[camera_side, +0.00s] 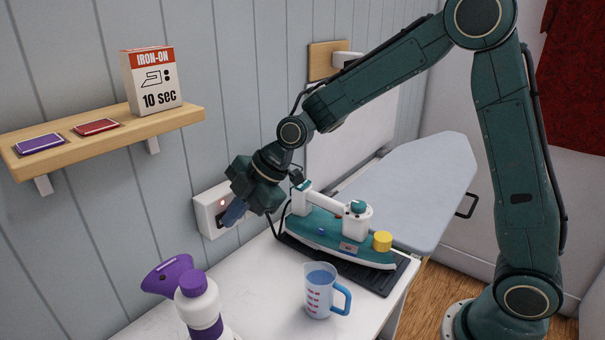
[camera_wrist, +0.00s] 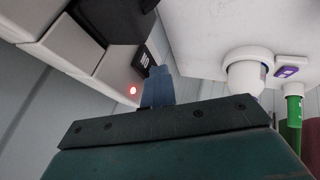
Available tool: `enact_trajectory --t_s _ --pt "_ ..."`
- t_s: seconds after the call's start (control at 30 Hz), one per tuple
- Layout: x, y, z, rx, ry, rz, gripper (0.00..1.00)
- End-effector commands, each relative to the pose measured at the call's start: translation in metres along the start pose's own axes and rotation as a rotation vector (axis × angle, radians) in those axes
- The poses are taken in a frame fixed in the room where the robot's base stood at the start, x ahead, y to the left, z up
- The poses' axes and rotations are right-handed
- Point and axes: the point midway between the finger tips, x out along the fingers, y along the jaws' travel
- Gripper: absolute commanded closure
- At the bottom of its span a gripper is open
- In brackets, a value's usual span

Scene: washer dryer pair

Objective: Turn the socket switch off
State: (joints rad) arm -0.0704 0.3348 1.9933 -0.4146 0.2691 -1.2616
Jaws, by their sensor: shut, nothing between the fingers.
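The white wall socket (camera_side: 207,213) is on the grey panelled wall at the back of the counter, with a small red light lit on it. The red light also shows in the wrist view, on the white socket plate (camera_wrist: 118,75). A dark plug sits in the socket, partly hidden by my gripper. My gripper (camera_side: 230,214) is shut and empty, its blue-grey fingers right in front of the socket. In the wrist view its fingertips (camera_wrist: 159,72) are beside the red light. I cannot tell whether they touch the socket.
A teal and white iron (camera_side: 330,238) stands on a dark mat right of my gripper. A measuring cup (camera_side: 320,290) and a purple-capped white bottle (camera_side: 198,300) are at the front. A wooden shelf (camera_side: 180,120) with an iron-on box is above left; an ironing board (camera_side: 425,180) is behind.

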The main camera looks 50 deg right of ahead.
Motion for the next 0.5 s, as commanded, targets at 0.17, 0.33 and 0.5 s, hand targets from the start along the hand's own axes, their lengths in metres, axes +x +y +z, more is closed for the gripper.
enact_trajectory --t_s 0.17,0.33,0.5 --pt "0.0036 0.0034 -0.0033 0.083 -0.046 0.048 1.0" --pt "0.005 0.0053 -0.0045 0.136 -0.072 0.08 1.0" --pt "0.0061 0.0065 -0.0053 0.136 -0.073 0.082 1.0"
